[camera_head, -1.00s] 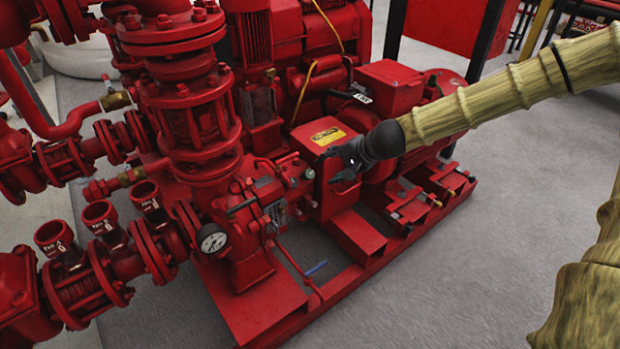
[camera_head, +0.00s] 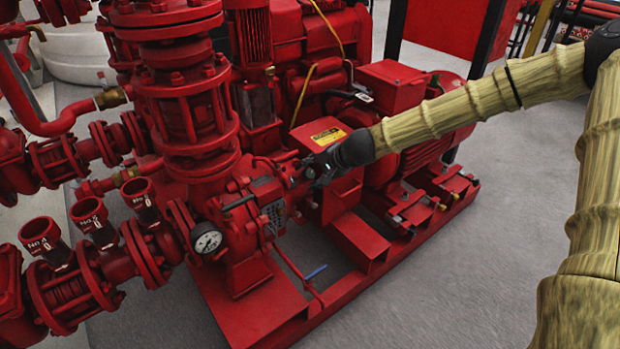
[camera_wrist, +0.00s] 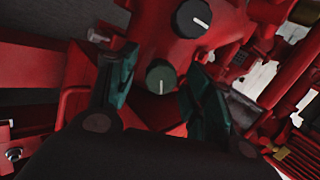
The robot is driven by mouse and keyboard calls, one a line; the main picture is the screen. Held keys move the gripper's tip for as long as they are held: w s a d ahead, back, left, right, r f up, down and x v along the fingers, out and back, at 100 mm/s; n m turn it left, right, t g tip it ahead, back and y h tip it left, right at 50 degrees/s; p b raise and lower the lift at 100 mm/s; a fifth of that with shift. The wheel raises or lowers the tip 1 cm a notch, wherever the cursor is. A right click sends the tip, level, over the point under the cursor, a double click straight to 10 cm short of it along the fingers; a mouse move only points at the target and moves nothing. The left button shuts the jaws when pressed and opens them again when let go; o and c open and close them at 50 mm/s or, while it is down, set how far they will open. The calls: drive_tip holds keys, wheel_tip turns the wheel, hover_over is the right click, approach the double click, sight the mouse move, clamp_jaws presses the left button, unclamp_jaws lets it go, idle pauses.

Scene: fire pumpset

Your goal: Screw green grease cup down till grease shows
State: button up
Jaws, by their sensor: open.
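The green grease cup (camera_wrist: 161,78) shows in the wrist view as a round dark green cap with a pale line on its face. It sits on the red pump housing, between and just beyond my gripper's two fingertips. My gripper (camera_wrist: 163,92) is open, with one dark finger on each side of the cup; I cannot tell whether either touches it. In the head view my gripper (camera_head: 312,172) is at the pump's bearing housing, and the cup is hidden or too small to make out. No grease is visible.
A black round cap with a white line (camera_wrist: 193,18) sits just above the green cup. A pressure gauge (camera_head: 207,242) is on the pump's front. A blue-handled valve (camera_head: 316,272) is low by the base frame. Grey floor is clear at the right.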

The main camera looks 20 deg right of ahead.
drive_tip(key=shift+w+a+f, duration=0.1)
drive_tip(key=shift+w+f, duration=0.1)
drive_tip(key=c, duration=1)
drive_tip(key=shift+a, duration=0.1)
drive_tip(key=shift+m, duration=0.4)
